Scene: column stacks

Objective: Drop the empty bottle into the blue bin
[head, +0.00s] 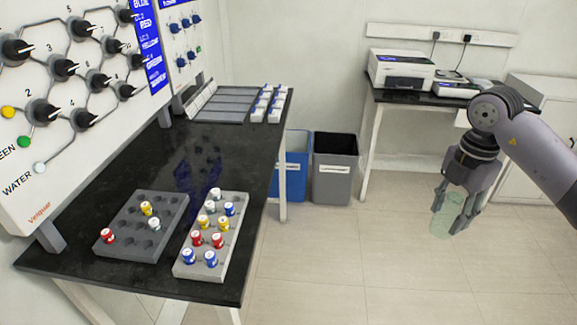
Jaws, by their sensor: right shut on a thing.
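My right gripper (458,210) comes in from the right and is shut on a translucent pale green bottle (441,216), held in the air above the tiled floor. The blue bin (292,160) stands on the floor beyond the right side of the black table, left of a grey bin. Its left part is hidden behind the table and a table leg. The bottle is apart from the bin, to its right and nearer to me. My left gripper is not in view.
The black table (130,272) carries a dark grey rack (172,210) and a light grey rack (186,270) with coloured-cap vials. The grey bin (335,165) touches or nearly touches the blue bin. A back table holds machines (401,68). The floor between is clear.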

